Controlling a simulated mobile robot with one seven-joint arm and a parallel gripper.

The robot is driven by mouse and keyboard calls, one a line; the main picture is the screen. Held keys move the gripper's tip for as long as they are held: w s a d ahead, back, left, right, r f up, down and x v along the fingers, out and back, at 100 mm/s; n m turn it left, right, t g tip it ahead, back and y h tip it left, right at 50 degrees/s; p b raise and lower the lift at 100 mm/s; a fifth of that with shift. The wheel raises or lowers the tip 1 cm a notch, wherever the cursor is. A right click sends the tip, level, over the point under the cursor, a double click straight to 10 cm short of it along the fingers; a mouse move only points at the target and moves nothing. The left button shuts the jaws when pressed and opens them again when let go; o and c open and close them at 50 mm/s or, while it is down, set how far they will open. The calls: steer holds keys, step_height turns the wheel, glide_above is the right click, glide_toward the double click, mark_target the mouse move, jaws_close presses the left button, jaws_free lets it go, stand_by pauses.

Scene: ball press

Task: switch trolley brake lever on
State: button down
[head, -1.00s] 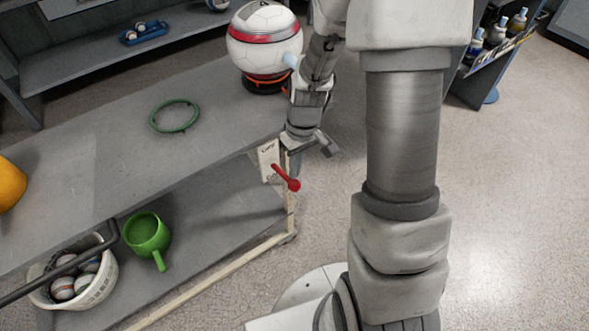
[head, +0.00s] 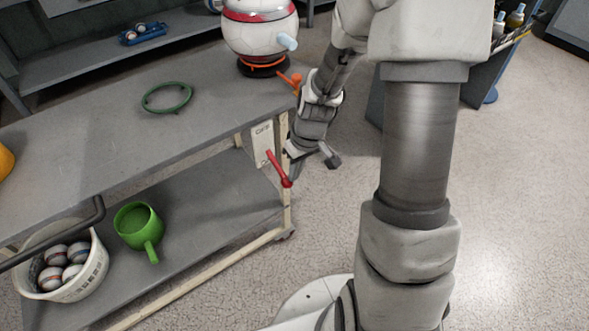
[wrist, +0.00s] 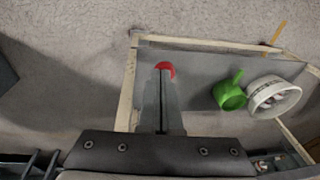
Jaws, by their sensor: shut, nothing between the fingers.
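The trolley brake lever (head: 278,169) is a red handle on the pale label plate (head: 262,136) at the near right corner of the grey trolley (head: 215,110). It slants down to the right and ends in a rounded knob. The plate's upper marking looks like "OFF"; its lower part is partly covered.
A round white-and-red machine (head: 260,35) and a green ring (head: 166,98) are on the trolley top. A dark rack (head: 478,75) stands back right.

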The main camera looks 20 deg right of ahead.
steer(key=shift+s+f, duration=0.15)
steer(key=shift+f, duration=0.3)
stand_by(0.3)
steer(key=shift+r, duration=0.1)
steer(key=s+d+r+p, duration=0.4)
steer(key=s+r+p, duration=0.1)
steer(key=r, duration=0.6)
steer(key=shift+s+d+p, duration=0.15)
steer(key=shift+p, duration=0.3)
steer(key=shift+r, duration=0.2)
